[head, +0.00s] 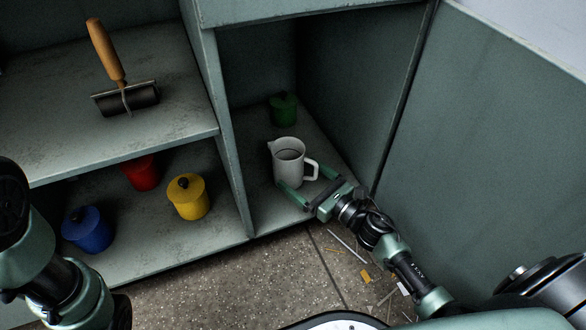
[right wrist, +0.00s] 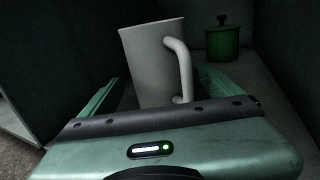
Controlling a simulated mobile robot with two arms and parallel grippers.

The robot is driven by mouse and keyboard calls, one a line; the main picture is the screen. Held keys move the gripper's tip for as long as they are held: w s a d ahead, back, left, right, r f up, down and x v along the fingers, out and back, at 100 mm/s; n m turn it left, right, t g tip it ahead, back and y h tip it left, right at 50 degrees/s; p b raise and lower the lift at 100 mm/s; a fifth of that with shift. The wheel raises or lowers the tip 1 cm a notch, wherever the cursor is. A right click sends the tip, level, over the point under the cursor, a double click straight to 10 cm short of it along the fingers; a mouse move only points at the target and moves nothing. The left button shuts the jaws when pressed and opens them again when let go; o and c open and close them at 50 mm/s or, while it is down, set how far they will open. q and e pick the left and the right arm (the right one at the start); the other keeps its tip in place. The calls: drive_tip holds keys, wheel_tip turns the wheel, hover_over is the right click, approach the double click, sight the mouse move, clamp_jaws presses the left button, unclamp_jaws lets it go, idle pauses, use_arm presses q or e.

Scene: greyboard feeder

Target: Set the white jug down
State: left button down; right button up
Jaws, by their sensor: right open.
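The white jug (head: 288,163) stands upright on the floor of the right-hand compartment in the head view, its handle to the right. It also shows in the right wrist view (right wrist: 155,65), where it looks tilted with the camera. My right gripper (head: 298,190) is open, with its two fingers reaching to either side of the jug's lower part. Whether the fingers touch the jug I cannot tell. The jug's base is partly hidden by the gripper in the wrist view. Of my left arm, only dark and green links show at the left edge; its gripper is not seen.
A green lidded pot (head: 283,109) stands behind the jug. A divider (head: 228,160) separates the compartment from shelves with red (head: 142,173), yellow (head: 188,198) and blue (head: 86,232) pots. A roller (head: 128,98) lies on the upper shelf. Scraps litter the floor.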

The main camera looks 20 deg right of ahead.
sight(298, 174)
drive_tip(key=v, duration=0.3)
drive_tip(key=shift+s+d, duration=0.1)
drive_tip(key=shift+s, duration=0.1)
idle(0.4)
drive_tip(key=shift+s, duration=0.15)
